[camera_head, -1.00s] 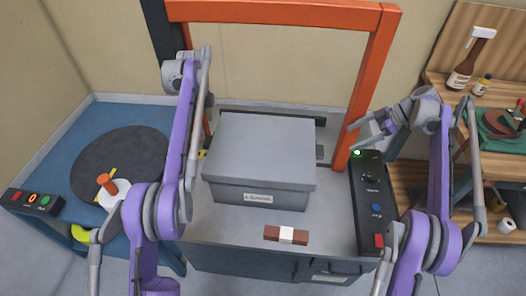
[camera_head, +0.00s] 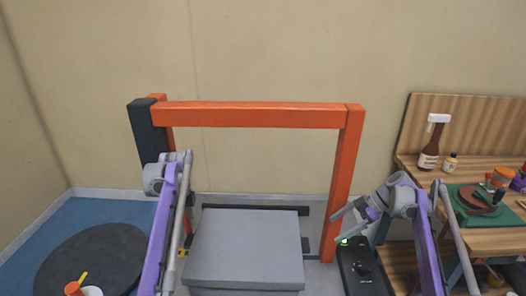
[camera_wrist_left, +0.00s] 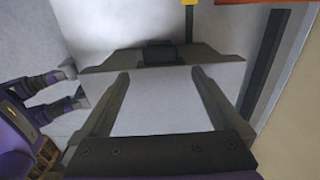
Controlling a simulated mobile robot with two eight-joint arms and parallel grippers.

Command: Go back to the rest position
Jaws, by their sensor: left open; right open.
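My left arm rises from the bottom of the head view, and its fingers are hidden there behind its wrist. In the left wrist view my left gripper (camera_wrist_left: 160,78) is open, with nothing held between its two fingers. A grey surface, apparently the lidded box, lies beyond the fingers. My right gripper (camera_head: 341,226) is open and empty in the head view, beside the right post of the orange frame. The grey lidded box (camera_head: 245,246) sits under the frame, between my two arms. Its lid is on.
The orange frame (camera_head: 250,115) spans above and behind the box. A black control panel (camera_head: 362,268) with a green light is below my right gripper. A wooden bench (camera_head: 420,172) with bottles stands at the right.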

